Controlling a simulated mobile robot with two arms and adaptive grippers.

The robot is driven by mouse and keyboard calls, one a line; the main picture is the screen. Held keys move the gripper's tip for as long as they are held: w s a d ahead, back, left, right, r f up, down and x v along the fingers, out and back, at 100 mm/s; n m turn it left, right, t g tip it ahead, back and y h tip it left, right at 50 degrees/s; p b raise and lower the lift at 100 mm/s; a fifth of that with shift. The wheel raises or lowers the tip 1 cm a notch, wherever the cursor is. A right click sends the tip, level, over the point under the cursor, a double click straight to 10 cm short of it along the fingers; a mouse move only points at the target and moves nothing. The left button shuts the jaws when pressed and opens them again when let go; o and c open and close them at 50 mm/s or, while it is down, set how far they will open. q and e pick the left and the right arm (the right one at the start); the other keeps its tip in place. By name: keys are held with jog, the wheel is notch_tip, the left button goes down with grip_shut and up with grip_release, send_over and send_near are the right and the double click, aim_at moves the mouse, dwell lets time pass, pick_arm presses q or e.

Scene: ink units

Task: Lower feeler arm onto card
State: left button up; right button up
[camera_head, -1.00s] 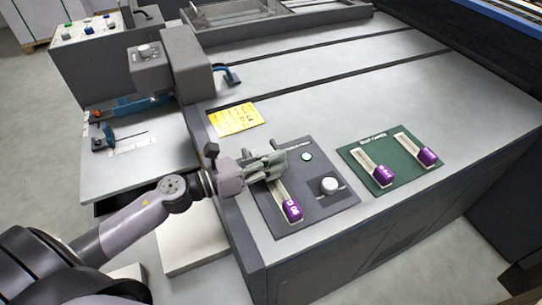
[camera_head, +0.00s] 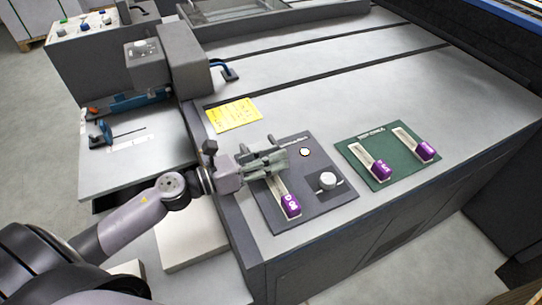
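A yellow card (camera_head: 233,115) lies flat on the grey machine table, near its left edge. A small blue lever (camera_head: 229,72) sticks out from the grey housing behind the card; I cannot tell whether it is the feeler arm. My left gripper (camera_head: 280,158) is over the upper end of a slider slot on a dark panel (camera_head: 305,190), in front of and right of the card. It hides that end of the slot, and I cannot tell whether its fingers hold anything. The slider's purple handle (camera_head: 291,206) is at the slot's lower end. My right gripper is not in view.
The dark panel also has a round lamp (camera_head: 304,152), glowing pale orange, and a white knob (camera_head: 328,181). A green panel (camera_head: 386,158) with two purple-handled sliders is to the right. The grey housing (camera_head: 188,65) rises at the left. The table behind the panels is clear.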

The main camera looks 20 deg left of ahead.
pick_arm(q)
jog(key=v, duration=1.2)
dwell(0.5)
